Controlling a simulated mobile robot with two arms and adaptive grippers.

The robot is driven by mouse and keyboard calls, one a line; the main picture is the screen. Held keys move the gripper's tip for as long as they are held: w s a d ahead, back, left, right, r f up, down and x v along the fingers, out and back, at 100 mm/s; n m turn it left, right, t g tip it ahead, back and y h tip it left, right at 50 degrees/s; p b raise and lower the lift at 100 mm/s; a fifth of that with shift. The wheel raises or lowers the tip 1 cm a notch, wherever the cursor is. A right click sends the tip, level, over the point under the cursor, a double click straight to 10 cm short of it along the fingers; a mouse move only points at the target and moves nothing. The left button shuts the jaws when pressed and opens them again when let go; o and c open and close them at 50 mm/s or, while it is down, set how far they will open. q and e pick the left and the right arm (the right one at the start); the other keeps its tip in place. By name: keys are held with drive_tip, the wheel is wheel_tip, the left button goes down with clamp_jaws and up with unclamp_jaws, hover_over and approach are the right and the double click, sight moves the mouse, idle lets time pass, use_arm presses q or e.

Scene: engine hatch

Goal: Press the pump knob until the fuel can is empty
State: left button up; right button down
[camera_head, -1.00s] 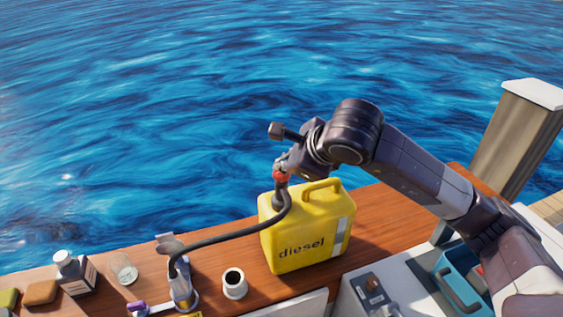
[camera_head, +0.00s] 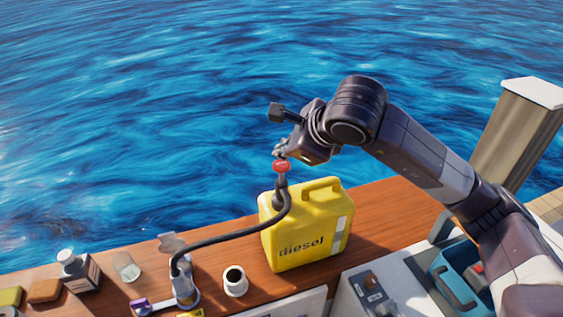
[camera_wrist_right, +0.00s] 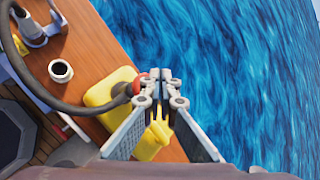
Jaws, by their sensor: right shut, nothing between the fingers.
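A yellow fuel can (camera_head: 307,228) marked "diesel" stands upright on the wooden deck; it also shows in the right wrist view (camera_wrist_right: 112,88). The red pump knob (camera_head: 282,166) sits above the can's top, with a dark hose (camera_head: 235,236) running left from the pump to a filler fitting (camera_head: 182,286). My right gripper (camera_head: 281,152) is shut and empty, pointing down just above the knob. In the right wrist view the knob (camera_wrist_right: 139,78) is partly hidden beside the fingers, and I cannot tell whether they touch. My left gripper is not in view. The fuel level inside the can is not visible.
A white cup (camera_head: 235,283) with dark contents stands left of the can. A bottle (camera_head: 78,270), a clear glass (camera_head: 126,268) and a brown sponge-like block (camera_head: 44,291) stand at the far left. A blue toolbox (camera_head: 455,283) is at the right. Water lies beyond the deck.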

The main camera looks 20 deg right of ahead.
sight(282, 165)
drive_tip(key=shift+r+p, duration=1.3)
drive_tip(key=shift+r, duration=1.2)
drive_tip(key=shift+a, duration=0.1)
